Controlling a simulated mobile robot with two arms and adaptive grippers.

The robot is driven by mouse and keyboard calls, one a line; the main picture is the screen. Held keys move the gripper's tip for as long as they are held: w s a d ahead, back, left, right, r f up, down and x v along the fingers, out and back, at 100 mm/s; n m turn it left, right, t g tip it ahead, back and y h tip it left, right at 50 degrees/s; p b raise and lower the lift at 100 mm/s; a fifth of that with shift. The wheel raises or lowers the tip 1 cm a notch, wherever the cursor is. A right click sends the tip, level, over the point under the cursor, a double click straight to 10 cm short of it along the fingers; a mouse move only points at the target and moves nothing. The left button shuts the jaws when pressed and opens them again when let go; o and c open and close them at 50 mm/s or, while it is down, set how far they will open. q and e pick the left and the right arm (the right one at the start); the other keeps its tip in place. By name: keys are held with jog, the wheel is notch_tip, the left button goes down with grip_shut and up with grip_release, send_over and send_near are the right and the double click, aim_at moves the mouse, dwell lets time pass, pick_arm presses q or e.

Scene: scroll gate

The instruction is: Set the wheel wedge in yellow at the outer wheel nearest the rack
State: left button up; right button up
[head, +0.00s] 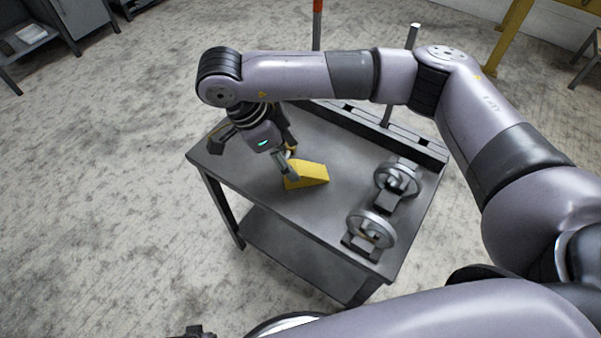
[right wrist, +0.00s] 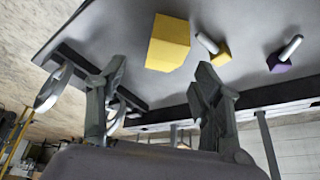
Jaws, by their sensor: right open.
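A large yellow wedge-shaped block (head: 309,175) lies on the grey table. In the right wrist view it shows as a yellow block (right wrist: 168,44). Beside it there is a small yellow piece with a pale peg (right wrist: 213,47); in the head view my gripper partly hides it. Two upright grey wheels stand at the table's right side, a nearer wheel (head: 371,229) and a farther wheel (head: 398,180). My right gripper (right wrist: 161,68) is open and empty, its fingers apart near the yellow pieces. A dark part at the bottom edge may be my left gripper (head: 195,332).
A purple piece with a pale peg (right wrist: 284,55) lies past the small yellow one. A dark slotted rack (head: 375,125) runs along the table's far edge, with upright posts near it. Bare tabletop (head: 320,215) lies between the yellow block and the wheels.

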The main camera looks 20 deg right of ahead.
aim_at(300, 167)
jog(key=x, duration=0.3)
jog(key=b+x, duration=0.1)
jog(key=x, duration=0.1)
jog(key=shift+w+d+f, duration=0.25)
jog(key=shift+d, duration=0.1)
jog(key=shift+d+f, duration=0.1)
jog(key=shift+f, duration=0.15)
pick_arm(q)
jog(key=w+r, duration=0.1)
jog(key=r, duration=0.2)
jog(key=shift+w+d, duration=0.1)
jog(key=shift+w, duration=0.3)
pick_arm(e)
jog(key=c, duration=1.3)
grip_shut()
jog(key=shift+r, duration=0.15)
